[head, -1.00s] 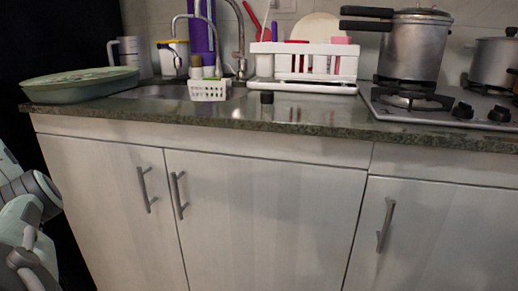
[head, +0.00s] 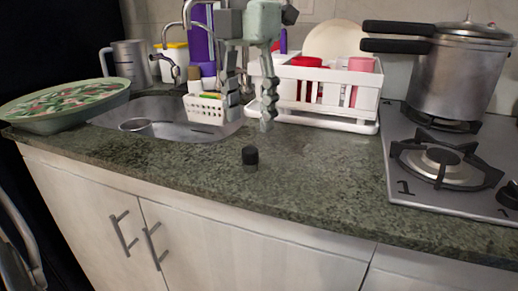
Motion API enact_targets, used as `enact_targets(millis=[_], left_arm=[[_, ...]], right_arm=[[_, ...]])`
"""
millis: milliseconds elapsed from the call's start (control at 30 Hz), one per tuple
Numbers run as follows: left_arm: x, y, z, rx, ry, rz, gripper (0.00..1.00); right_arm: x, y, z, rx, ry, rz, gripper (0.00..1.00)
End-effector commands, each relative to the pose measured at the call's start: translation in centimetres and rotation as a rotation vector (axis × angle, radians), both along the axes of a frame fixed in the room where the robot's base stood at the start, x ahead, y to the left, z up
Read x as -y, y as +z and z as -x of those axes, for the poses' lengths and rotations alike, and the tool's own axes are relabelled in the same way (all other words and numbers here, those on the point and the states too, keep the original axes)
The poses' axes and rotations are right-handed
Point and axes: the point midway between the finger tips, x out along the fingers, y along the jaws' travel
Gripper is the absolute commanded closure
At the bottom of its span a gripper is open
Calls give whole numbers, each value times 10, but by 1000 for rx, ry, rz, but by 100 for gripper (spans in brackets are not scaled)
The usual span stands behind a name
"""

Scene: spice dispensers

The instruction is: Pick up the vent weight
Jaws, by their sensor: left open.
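The vent weight looks to be the small black cylinder (head: 250,157) standing on the green stone counter (head: 310,185), in front of the sink and near the middle of the head view. My left gripper (head: 249,117) hangs in from the top of the view with its fingers pointing down. Its two fingers are apart with nothing between them. In the picture the fingertips are just above the black cylinder and do not touch it. My right gripper is not in view.
A white dish rack (head: 335,95) stands behind to the right. A white basket (head: 203,108) is at the sink (head: 165,122). A pressure cooker (head: 455,75) is on the stove (head: 405,180). A green tray (head: 65,105) lies at left. The counter around the cylinder is clear.

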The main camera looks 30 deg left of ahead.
Motion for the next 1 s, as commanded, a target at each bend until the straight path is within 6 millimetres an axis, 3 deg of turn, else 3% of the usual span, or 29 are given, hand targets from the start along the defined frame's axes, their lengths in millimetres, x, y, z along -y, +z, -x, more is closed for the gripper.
enact_targets(millis=[533, 833, 1000], left_arm=[[3, -68, 3, -5, -1, -10, 51], [2, -74, 2, -2, 0, -11, 51], [3, -73, 2, -2, 0, -11, 70]], right_arm=[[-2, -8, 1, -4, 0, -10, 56], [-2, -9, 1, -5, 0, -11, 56], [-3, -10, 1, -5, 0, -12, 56]])
